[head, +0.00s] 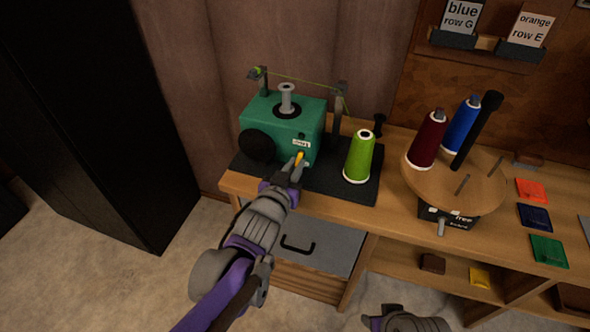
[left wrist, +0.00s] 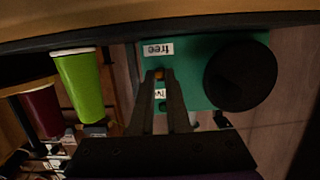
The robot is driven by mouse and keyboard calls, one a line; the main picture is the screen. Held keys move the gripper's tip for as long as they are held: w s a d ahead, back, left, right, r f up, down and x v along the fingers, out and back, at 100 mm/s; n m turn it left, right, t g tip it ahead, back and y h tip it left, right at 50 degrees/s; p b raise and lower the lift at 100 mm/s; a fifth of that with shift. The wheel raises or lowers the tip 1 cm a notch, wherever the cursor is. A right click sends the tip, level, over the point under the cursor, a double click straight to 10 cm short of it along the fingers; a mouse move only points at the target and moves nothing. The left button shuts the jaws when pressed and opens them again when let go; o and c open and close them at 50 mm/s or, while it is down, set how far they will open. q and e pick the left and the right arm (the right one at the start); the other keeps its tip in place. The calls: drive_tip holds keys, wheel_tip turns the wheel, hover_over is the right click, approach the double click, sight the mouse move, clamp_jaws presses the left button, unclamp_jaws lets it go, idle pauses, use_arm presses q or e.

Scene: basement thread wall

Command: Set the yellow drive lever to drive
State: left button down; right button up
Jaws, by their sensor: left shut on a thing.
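The yellow drive lever (head: 299,158) is on the front of the green winder box (head: 258,110). My left gripper (head: 292,172) reaches it from the front and is shut on it. In the left wrist view, which is upside down, the lever's orange-yellow tip (left wrist: 159,73) shows between the fingertips. A "free" label (left wrist: 158,49) is on one side of it, and a second label (left wrist: 160,93), partly covered by a finger, on the other. In the head view this label (head: 301,143) is above the lever. My right gripper (head: 373,320) is low at the bottom edge, its jaws unclear.
A lime thread cone (head: 359,158) stands on the dark mat (head: 335,185) right of the box. Farther right, a round wooden turntable (head: 470,184) carries a maroon cone (head: 426,139) and a blue cone (head: 461,125). A black round knob (head: 257,146) is left of the lever.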

sight(300, 156)
use_arm(q)
drive_tip(key=shift+r+g+b, duration=0.25)
drive_tip(key=shift+g+b, duration=0.35)
drive_tip(key=shift+b, duration=0.35)
drive_tip(key=shift+r+g+y, duration=0.3)
drive_tip(key=shift+g+y, duration=0.1)
drive_tip(key=shift+g, duration=0.1)
drive_tip(key=shift+r+g+p, duration=0.25)
drive_tip(key=shift+g+p, duration=0.05)
drive_tip(key=shift+p, duration=0.1)
drive_tip(key=g+p, duration=0.1)
drive_tip(key=p, duration=0.1)
drive_tip(key=r+g+y+p, duration=0.1)
drive_tip(key=p, duration=0.1)
drive_tip(key=shift+w+d+r+g, duration=0.1)
drive_tip(key=shift+w+r+g, duration=0.15)
drive_tip(key=shift+w+g, duration=0.1)
drive_tip(key=shift+w+g+y+p, duration=0.2)
drive_tip(key=shift+g+y+p, duration=0.1)
drive_tip(key=shift+g+p, duration=0.75)
drive_tip(key=c, duration=0.9)
unclamp_jaws()
